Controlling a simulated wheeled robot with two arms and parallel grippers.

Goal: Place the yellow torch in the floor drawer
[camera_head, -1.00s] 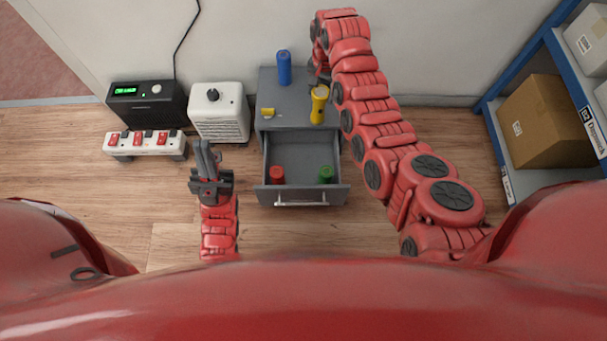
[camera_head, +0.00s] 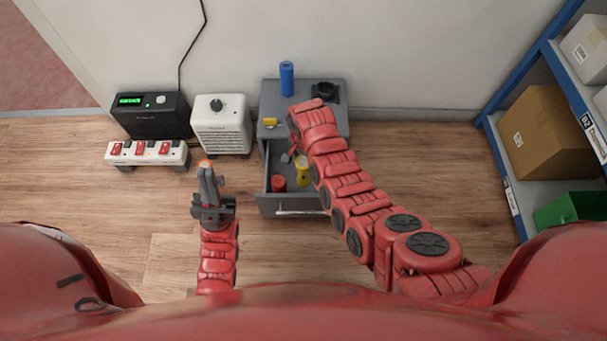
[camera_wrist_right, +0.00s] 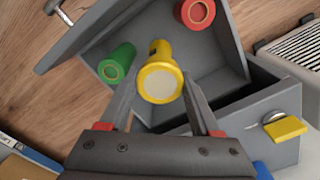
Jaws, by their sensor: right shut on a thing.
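The yellow torch (camera_head: 303,170) is in my right gripper, standing over the open drawer (camera_head: 290,205) of the grey floor cabinet. In the right wrist view the torch (camera_wrist_right: 160,75) sits between the two fingers of my right gripper (camera_wrist_right: 165,90), its pale round end facing the camera. The drawer interior lies behind it, with a green cylinder (camera_wrist_right: 117,63) and a red cylinder (camera_wrist_right: 195,12) in it. I cannot tell whether the torch touches the drawer floor. My left gripper (camera_head: 208,180) is empty-looking left of the drawer, fingers close together, with a small orange spot at the tip.
A white heater (camera_head: 221,128), a black box (camera_head: 150,115) and a power strip (camera_head: 146,153) are to the left. A shelf with a cardboard box (camera_head: 548,130) is at right.

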